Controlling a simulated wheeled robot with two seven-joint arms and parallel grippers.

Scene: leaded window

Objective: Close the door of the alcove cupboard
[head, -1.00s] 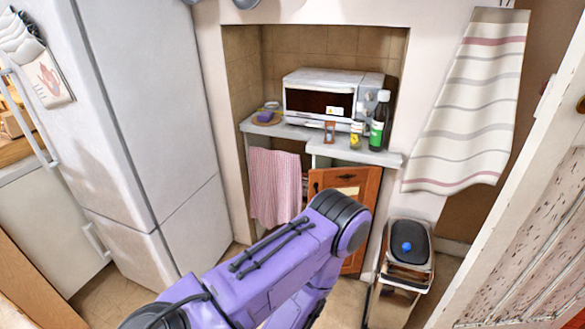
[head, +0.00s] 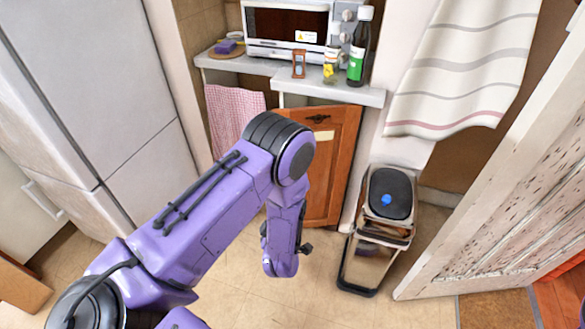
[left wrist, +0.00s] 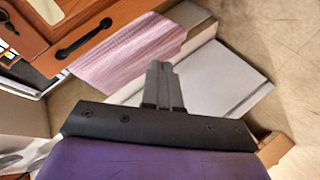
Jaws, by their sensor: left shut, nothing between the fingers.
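The alcove cupboard's orange-brown wooden door (head: 334,150) stands under the right part of the counter, with a dark pull near its top. My left arm covers its left side and lower part. In the left wrist view the door (left wrist: 120,12) fills the upper left, with its black handle (left wrist: 84,38). A dark gap with pale items shows beside its edge, so it looks ajar; how far I cannot tell. My left gripper (left wrist: 159,66) is shut and empty, apart from the door in that view. My right gripper is not in view.
A pink striped towel (head: 235,115) hangs left of the door. A pedal bin (head: 388,195) stands to its right. A toaster oven (head: 290,25) and bottles sit on the counter (head: 330,92). A white fridge (head: 85,85) is at left, a worn door (head: 500,190) at right.

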